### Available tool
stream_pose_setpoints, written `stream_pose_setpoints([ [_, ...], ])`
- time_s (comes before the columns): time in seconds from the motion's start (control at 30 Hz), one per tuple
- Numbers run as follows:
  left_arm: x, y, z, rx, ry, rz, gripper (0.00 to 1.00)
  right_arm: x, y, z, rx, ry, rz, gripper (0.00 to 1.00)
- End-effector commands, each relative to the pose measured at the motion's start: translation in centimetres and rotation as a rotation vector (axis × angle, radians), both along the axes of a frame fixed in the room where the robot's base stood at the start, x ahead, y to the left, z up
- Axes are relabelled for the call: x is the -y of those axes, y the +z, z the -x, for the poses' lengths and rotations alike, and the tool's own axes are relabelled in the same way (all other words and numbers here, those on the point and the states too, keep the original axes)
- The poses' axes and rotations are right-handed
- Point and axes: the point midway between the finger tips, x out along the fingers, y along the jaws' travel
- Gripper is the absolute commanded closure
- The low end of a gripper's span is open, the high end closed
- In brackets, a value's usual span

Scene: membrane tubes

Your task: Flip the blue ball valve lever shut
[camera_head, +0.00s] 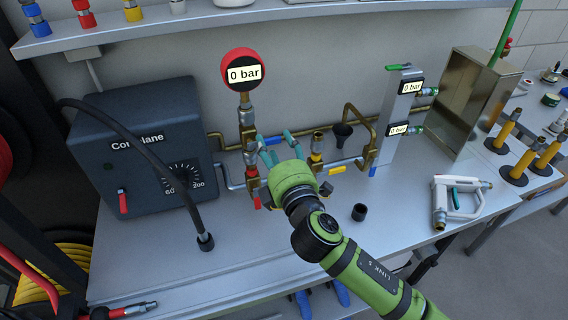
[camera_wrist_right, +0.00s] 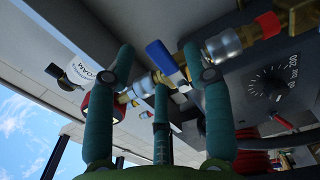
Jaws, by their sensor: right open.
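The blue lever (camera_wrist_right: 161,56) shows in the right wrist view on a brass valve (camera_wrist_right: 222,45), slanting between my right gripper's upper fingers. My left gripper is not in view.
A red gauge (camera_head: 242,70) reading 0 bar stands above the pipes. A dark control box (camera_head: 135,150) is at left, with a black hose in front. The front bench is mostly clear.

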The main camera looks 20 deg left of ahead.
Motion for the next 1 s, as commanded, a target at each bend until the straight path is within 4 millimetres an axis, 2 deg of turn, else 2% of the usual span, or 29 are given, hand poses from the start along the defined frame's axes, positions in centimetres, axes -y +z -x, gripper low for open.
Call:
stream_pose_setpoints([
  [0.5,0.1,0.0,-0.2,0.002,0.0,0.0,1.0,5.3,-0.3,8.0,-0.004,0.002,0.0,0.48],
  [0.7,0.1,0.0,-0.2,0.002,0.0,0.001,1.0,6.1,-0.2,9.2,-0.002,0.001,0.001,0.48],
  [1.0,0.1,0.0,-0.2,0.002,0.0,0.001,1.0,6.2,-0.2,9.3,-0.001,0.001,0.001,0.48],
])
